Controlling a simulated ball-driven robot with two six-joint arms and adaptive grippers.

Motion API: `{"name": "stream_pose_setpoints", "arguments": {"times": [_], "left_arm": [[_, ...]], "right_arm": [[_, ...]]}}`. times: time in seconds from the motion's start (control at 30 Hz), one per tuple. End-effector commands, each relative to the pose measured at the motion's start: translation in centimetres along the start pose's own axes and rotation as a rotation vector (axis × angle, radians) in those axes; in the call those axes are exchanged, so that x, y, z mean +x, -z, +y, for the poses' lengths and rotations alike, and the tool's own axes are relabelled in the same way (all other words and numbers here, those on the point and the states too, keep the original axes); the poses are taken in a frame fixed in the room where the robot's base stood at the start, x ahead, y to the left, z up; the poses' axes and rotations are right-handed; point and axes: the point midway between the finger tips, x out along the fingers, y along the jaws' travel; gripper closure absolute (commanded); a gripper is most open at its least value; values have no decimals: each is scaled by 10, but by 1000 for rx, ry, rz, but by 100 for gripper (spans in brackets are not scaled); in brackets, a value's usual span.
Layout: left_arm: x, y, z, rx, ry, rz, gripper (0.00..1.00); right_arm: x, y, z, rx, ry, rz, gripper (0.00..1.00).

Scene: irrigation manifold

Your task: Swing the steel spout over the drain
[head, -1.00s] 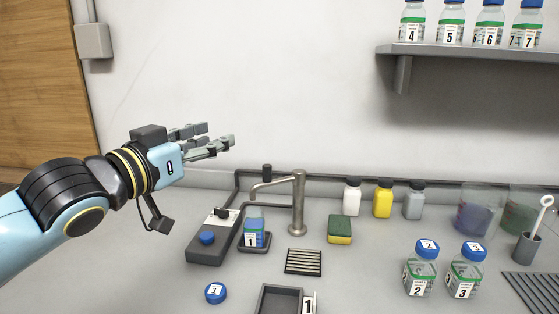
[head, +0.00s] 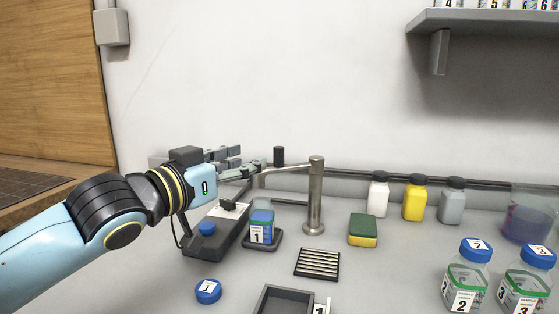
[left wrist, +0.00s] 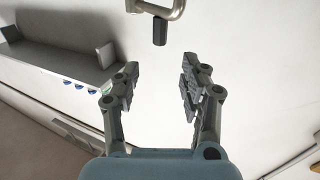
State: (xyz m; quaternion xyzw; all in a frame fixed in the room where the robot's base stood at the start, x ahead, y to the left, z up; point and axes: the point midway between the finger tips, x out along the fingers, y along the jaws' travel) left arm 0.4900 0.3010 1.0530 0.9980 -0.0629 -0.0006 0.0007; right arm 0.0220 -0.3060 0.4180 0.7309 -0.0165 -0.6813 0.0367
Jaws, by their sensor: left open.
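The steel spout (head: 290,168) is a thin arm on an upright post (head: 315,200). It points left, with its bent end above the bottle marked 1 (head: 262,228), and a black knob (head: 279,156) stands up from it. In the left wrist view the spout (left wrist: 170,6) and knob (left wrist: 159,32) are at the top, ahead of the fingers. The drain, a dark slotted grate (head: 317,263), lies in front of the post, right of the spout's end. My left gripper (head: 252,163) is open beside the spout's left end, fingers pointing at it; it also shows in the left wrist view (left wrist: 158,72).
A dark box with a blue knob (head: 207,229) stands below my left gripper. A sponge (head: 363,230) and several small bottles are right of the post. A blue cap (head: 208,291) and a grey tray (head: 262,303) are in front. A shelf (head: 490,20) hangs above right.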

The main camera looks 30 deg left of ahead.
Motion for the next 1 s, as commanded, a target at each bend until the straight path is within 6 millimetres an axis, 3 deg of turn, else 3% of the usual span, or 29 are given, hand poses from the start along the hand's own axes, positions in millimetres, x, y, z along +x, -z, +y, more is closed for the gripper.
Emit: {"name": "stream_pose_setpoints", "arguments": {"times": [0.17, 0.4, 0.6, 1.0], "left_arm": [[23, 0, 0, -3, 2, 6, 56], [72, 0, 0, -4, 1, 4, 56], [98, 1, 0, -1, 0, 3, 56], [105, 1, 0, 2, 0, 1, 59]], "right_arm": [[9, 0, -1, 0, 0, 1, 60], [18, -3, -1, -1, 0, -3, 60], [21, -4, -2, 0, 0, -5, 60], [22, -5, -2, -1, 0, -6, 60]]}}
